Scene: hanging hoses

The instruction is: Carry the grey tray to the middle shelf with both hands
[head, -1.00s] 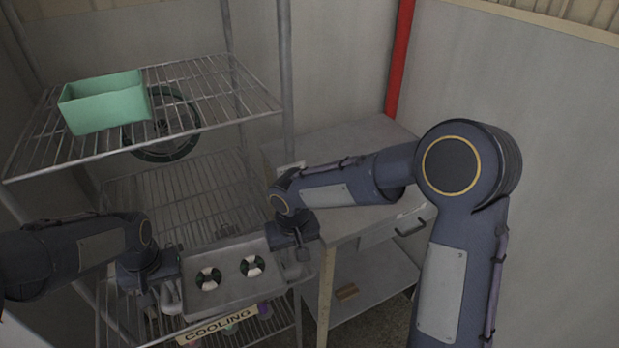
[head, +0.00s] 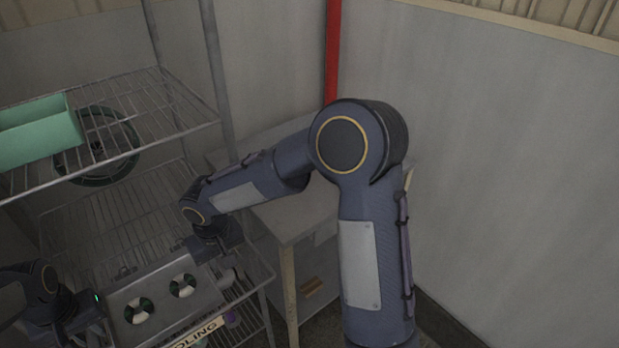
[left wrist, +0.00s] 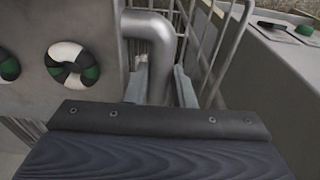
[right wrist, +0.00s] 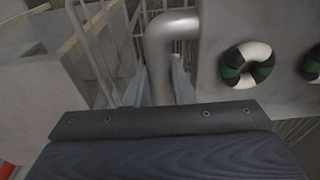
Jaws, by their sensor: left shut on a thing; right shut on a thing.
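The grey tray (head: 205,300) is in front of the wire rack in the head view, seen from above and tilted in the picture. Two black-and-white rings with green parts (head: 138,311) (head: 183,286) lie in it. My left gripper (left wrist: 160,82) is shut on the tray's bent pipe handle at one end. My right gripper (right wrist: 159,82) is shut on the matching handle at the other end. The middle wire shelf (head: 110,215) is behind the tray, with bare wires visible. The tray hides part of what is below it.
A green bin (head: 40,135) stands on the upper wire shelf (head: 160,100), with a dark round wheel-like thing (head: 105,170) below it. A COOLING label (head: 197,334) is on the lower shelf's front. A grey table (head: 285,215) stands right of the rack.

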